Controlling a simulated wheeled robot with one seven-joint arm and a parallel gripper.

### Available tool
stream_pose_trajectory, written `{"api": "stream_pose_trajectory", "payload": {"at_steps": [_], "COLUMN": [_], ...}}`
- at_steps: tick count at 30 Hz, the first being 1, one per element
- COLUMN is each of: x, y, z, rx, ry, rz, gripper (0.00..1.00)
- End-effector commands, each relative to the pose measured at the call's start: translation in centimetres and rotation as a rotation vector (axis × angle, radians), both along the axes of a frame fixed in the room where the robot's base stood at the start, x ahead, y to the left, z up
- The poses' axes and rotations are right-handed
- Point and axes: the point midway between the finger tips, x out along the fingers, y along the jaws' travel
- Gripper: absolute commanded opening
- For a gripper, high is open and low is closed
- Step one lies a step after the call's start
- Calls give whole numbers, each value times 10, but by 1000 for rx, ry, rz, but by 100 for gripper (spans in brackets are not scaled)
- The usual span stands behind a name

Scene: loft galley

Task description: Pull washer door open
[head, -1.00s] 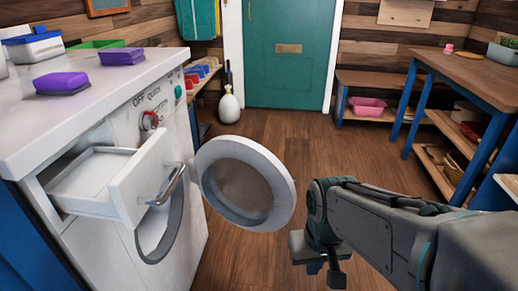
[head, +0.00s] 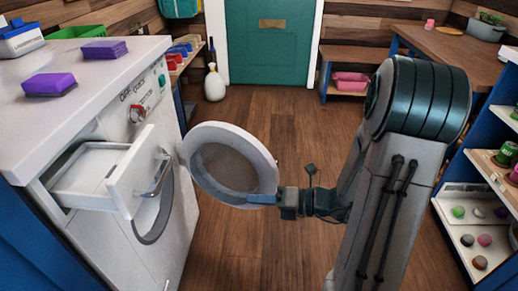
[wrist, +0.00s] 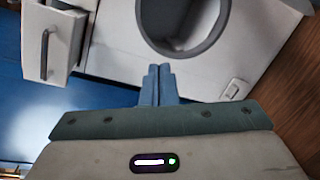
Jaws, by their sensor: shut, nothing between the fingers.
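The white washer (head: 172,235) stands at left, with its round door (head: 262,160) swung well out from the grey-ringed opening (head: 150,225). The opening also shows at the top of the wrist view (wrist: 215,38). My gripper (head: 258,198) points left at the door's lower right rim and overlaps it in the head view. I cannot tell whether it touches. Its blue fingers (wrist: 158,84) are together and empty in the wrist view. The door cannot be made out in the wrist view.
The washer's top drawer (head: 128,185) is pulled out, with a metal handle. Purple sponges (head: 50,85) lie on the counter above. A shelf (head: 460,215) with small items stands at right. The wooden floor (head: 230,260) between is clear.

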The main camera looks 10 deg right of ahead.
Motion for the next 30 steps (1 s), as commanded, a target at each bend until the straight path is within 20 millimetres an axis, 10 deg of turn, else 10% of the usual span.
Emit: {"api": "stream_pose_trajectory", "payload": {"at_steps": [10, 30], "x": [46, 138], "y": [-78, -28], "z": [0, -4], "rx": [453, 466], "ry": [287, 289], "rz": [-457, -474], "gripper": [0, 0]}}
